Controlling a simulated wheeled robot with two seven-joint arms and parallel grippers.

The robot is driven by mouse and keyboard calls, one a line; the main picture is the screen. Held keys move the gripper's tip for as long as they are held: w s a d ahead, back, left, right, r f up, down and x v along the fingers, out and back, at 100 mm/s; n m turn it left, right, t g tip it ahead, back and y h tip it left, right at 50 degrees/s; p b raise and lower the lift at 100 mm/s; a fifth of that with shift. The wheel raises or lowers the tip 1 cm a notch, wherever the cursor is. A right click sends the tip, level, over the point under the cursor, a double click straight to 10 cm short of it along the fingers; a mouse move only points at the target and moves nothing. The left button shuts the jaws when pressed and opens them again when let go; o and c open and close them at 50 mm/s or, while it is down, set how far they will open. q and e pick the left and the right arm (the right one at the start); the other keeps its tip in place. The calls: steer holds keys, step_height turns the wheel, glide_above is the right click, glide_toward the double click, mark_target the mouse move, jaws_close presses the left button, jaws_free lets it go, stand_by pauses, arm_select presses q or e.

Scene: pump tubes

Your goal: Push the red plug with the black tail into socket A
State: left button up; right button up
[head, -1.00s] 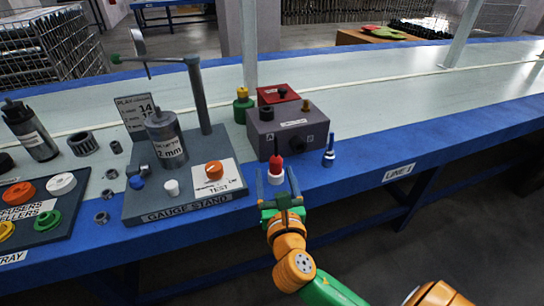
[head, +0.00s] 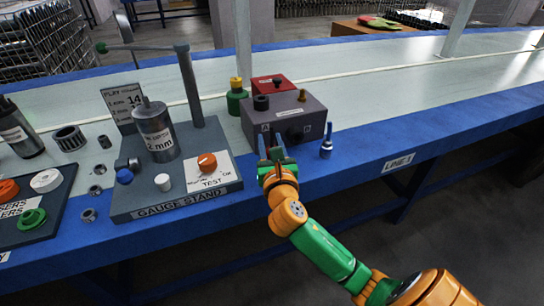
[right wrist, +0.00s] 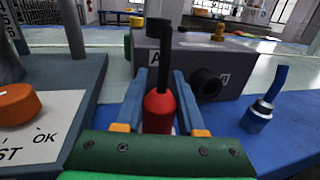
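The red plug with the black tail (right wrist: 158,110) stands upright between the blue fingers of my right gripper (right wrist: 160,100) in the right wrist view. The fingers lie against both its sides, and its lower part is hidden. In the head view my right gripper (head: 272,150) is just in front of the grey socket box (head: 255,132), with the plug partly covered. The box's front has a letter A (right wrist: 154,57) at the left, close behind the black tail. A round dark socket (right wrist: 208,86) shows further right. Socket A's opening is hidden behind plug and fingers. My left gripper is not in view.
A blue-tailed plug (head: 326,149) stands right of the box. The gauge stand (head: 190,203), with an orange knob (head: 207,163), is close on the left. A green bottle (head: 237,105) and a red box (head: 273,82) stand behind.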

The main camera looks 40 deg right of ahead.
jaws_close()
